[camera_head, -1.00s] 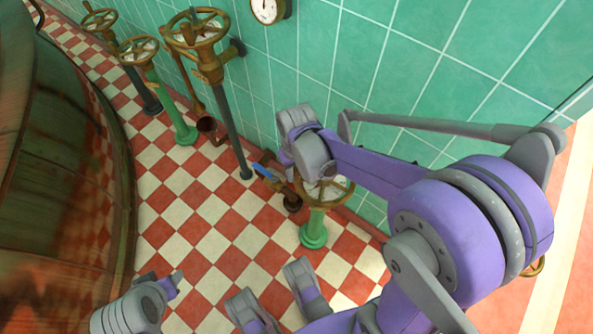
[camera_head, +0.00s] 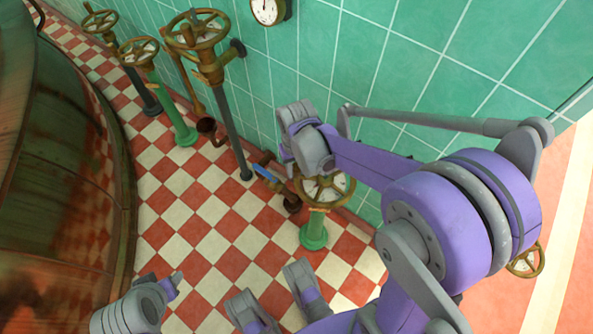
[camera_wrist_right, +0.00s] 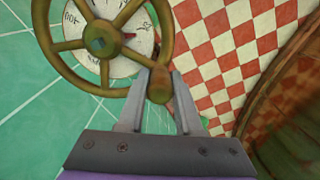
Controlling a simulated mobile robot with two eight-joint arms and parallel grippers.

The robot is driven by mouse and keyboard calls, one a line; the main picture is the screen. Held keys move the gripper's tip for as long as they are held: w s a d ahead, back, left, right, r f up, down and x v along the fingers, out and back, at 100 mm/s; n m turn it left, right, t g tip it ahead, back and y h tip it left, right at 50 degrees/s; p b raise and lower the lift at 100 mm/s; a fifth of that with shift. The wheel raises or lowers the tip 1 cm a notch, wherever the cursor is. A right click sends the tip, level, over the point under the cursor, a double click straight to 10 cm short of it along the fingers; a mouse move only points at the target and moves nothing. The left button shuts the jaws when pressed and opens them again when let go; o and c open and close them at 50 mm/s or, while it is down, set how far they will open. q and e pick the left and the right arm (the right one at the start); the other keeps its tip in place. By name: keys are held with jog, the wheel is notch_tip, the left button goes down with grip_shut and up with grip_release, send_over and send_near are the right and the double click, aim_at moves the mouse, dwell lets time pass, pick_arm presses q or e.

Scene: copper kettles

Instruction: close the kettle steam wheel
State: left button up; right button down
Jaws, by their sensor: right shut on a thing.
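The steam wheel, a brass handwheel (camera_head: 338,199) over a pale dial, tops a short green post (camera_head: 314,232) by the tiled wall. It fills the upper left of the right wrist view (camera_wrist_right: 103,39). My right gripper (camera_head: 299,172) reaches it from above in the head view, at its upper left rim. In the right wrist view my right gripper (camera_wrist_right: 160,88) is shut on the wheel's brass handle knob (camera_wrist_right: 160,84).
A large copper kettle (camera_head: 65,180) fills the left side. Other brass handwheels (camera_head: 197,30) on posts stand along the wall at the upper left. A gauge (camera_head: 265,10) hangs on the wall. The checkered floor (camera_head: 200,215) between kettle and posts is clear.

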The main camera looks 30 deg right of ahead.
jog(key=m, duration=0.1)
jog(key=w+d+m, duration=0.1)
jog(key=shift+w+d+m, duration=0.2)
jog(key=shift+w+m, duration=0.05)
jog(key=shift+m, duration=0.05)
jog(key=d+m, duration=0.1)
jog(key=w+m, duration=0.1)
jog(key=m, duration=0.1)
jog(key=shift+d, duration=0.4)
jog(key=shift+w+d, duration=0.3)
jog(key=shift+d, duration=0.35)
jog(key=c, duration=0.6)
grip_release()
